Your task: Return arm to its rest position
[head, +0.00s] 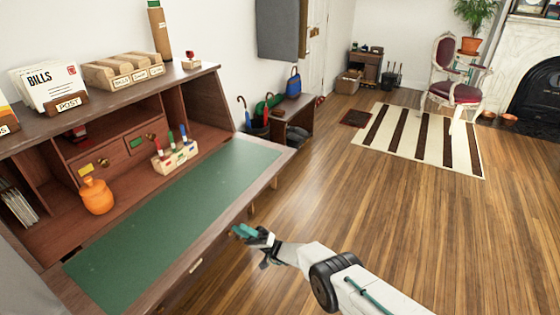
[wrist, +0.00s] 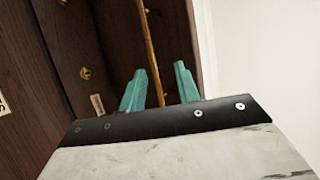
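My gripper (head: 243,232) is at the front edge of the writing desk (head: 205,258), in front of its fold-down green leaf. In the wrist view my gripper (wrist: 160,88) shows two teal fingertips standing apart with nothing held between them. Behind them are dark wood panels with brass knobs (wrist: 84,74) and a thin brass-coloured bar (wrist: 150,45). My white arm reaches in from the lower right of the head view. How far the fingers are from the wood is hard to tell.
On the desk stand an orange pot (head: 96,196) and a holder with coloured stamps (head: 175,156). A bills rack (head: 46,88) and a sorter box (head: 122,70) sit on top. A low bench (head: 296,115) stands beyond.

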